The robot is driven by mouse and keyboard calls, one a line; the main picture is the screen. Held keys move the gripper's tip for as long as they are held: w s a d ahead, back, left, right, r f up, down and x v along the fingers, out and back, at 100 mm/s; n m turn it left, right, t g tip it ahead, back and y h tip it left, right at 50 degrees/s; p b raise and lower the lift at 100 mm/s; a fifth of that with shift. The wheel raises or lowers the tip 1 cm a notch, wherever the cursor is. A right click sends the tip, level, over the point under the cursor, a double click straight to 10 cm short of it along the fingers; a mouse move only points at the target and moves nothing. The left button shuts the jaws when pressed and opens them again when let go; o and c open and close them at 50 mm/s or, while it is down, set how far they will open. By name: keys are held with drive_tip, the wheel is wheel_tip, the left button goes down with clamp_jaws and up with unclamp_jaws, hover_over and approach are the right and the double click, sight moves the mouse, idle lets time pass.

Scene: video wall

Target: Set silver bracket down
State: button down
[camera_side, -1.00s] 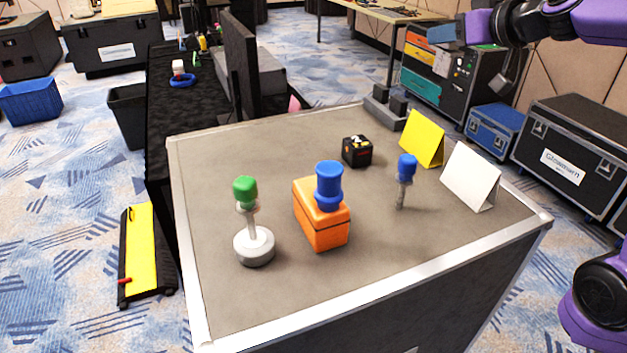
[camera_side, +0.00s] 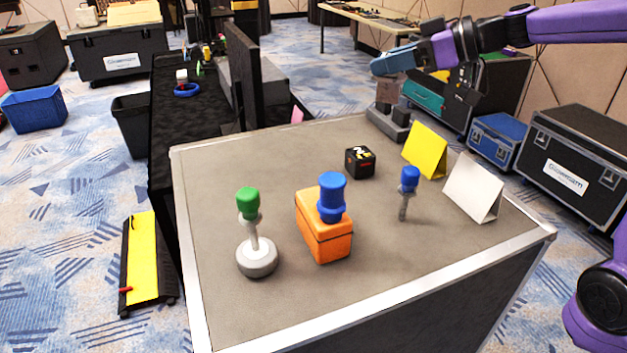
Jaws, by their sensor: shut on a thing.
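My gripper (camera_side: 384,66), with blue fingers, is at the upper right above the far corner of the table (camera_side: 240,300). It is shut. A small grey-brown block (camera_side: 388,91) shows right below the fingers and seems to be the silver bracket in their grip. Its outline is small and the contact is hard to make out. A dark grey stand (camera_side: 388,124) sits on the far table corner directly below it in the picture. I cannot tell whether the block touches this stand.
The table also holds a green-topped stick on a round grey base (camera_side: 257,258), an orange box (camera_side: 325,240) with a blue knob, a blue-topped post (camera_side: 404,205), a black cube (camera_side: 360,162), a yellow card (camera_side: 426,152) and a white card (camera_side: 473,188). The near right tabletop is clear.

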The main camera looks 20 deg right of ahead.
drive_tip(key=a+f+n+g+y, duration=0.2)
drive_tip(key=a+f, duration=0.1)
drive_tip(key=a, duration=0.4)
drive_tip(key=a+f+n+g+y, duration=0.1)
drive_tip(key=a+f+n+g, duration=0.2)
drive_tip(key=a, duration=0.4)
drive_tip(key=shift+t, duration=0.3)
drive_tip(key=shift+d+f, duration=0.1)
drive_tip(key=shift+f, duration=5.25)
drive_tip(key=shift+f, duration=0.1)
drive_tip(key=c, duration=0.7)
unclamp_jaws()
drive_tip(key=shift+c, duration=0.2)
